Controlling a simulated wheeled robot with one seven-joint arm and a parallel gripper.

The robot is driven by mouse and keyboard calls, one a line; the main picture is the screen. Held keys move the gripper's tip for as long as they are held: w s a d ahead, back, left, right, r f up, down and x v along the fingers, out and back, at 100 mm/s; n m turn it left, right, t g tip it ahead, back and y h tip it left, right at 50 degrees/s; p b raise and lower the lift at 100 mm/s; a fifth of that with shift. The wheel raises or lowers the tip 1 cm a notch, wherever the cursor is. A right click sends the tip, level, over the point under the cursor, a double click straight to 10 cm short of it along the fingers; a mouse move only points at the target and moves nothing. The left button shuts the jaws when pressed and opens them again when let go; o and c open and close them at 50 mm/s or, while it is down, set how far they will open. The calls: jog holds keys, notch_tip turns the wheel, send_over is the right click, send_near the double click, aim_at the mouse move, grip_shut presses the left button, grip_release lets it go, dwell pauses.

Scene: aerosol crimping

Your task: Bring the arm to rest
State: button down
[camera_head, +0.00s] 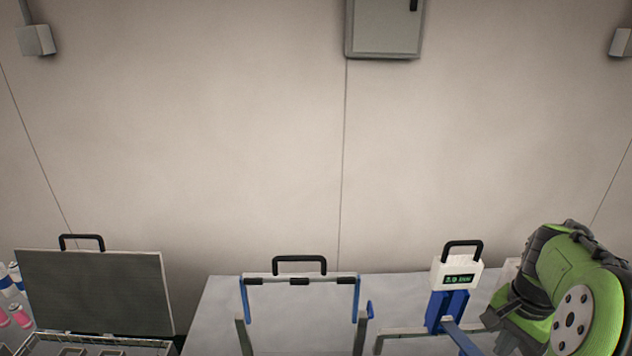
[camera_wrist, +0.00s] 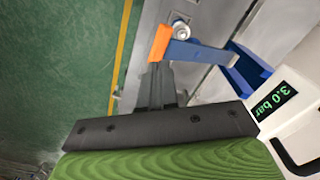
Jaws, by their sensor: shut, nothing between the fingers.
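My gripper (camera_wrist: 160,85) shows in the wrist view as dark fingers, shut with nothing between them. Its fingers point toward the table edge, close to an orange-tipped blue arm (camera_wrist: 185,50) of the crimping machine. I cannot tell whether they touch it. In the head view my green arm (camera_head: 575,290) is at the lower right, beside the machine, and the gripper itself is not seen there.
The white and blue machine (camera_head: 456,275) with a lit display stands at the right of the table (camera_head: 215,305). A frame with a black handle (camera_head: 299,281) stands mid-table. A dark panel (camera_head: 95,290) with a handle is at left, near several bottles (camera_head: 18,315). Green floor (camera_wrist: 60,70) lies beyond the edge.

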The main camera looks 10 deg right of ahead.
jog(key=w+a+r+n+t+h+b, duration=0.25)
jog(key=a+n, duration=0.45)
jog(key=a, duration=0.8)
jog(key=s+a+n+t+y+b, duration=0.2)
jog(key=s+a+n, duration=0.5)
jog(key=a, duration=0.4)
jog(key=shift+s+a+f+n+t+b, duration=0.35)
jog(key=shift+s+f+t+b, duration=0.1)
jog(key=shift+t, duration=0.1)
jog(key=shift+d+r+y, duration=0.1)
jog(key=shift+y, duration=0.15)
